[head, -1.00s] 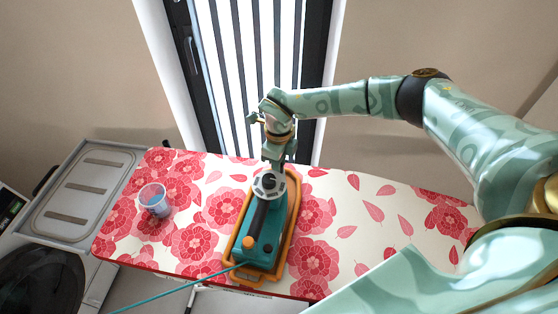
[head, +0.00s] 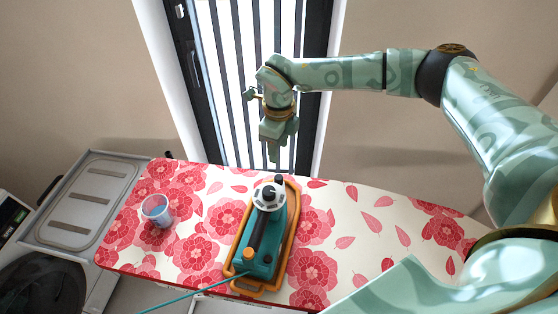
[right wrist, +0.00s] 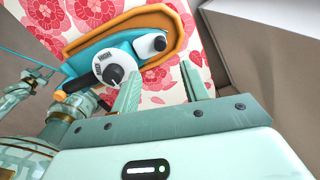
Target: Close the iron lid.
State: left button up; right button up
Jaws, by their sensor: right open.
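A teal iron (head: 262,236) with a black handle and orange button lies on an orange-rimmed rest (head: 285,238); it also shows in the right wrist view (right wrist: 80,66). A white dial with a black knob (right wrist: 115,68) sits near its front end. Beside the dial is a small white-rimmed, black-topped part (right wrist: 152,44), which may be the lid; I cannot tell whether it is open or shut. My right gripper (head: 275,153) is open and empty, just beyond the iron's front end and apart from it. Its two fingers show in the right wrist view (right wrist: 160,72). My left gripper is out of view.
The iron is on a floral ironing board (head: 345,220). A clear cup with bluish contents (head: 156,210) stands left of it. A teal cord (head: 195,292) runs off lower left. A grey-topped appliance (head: 82,200) stands at the left. The board's right side is clear.

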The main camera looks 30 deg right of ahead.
jog(key=shift+r, duration=2.4)
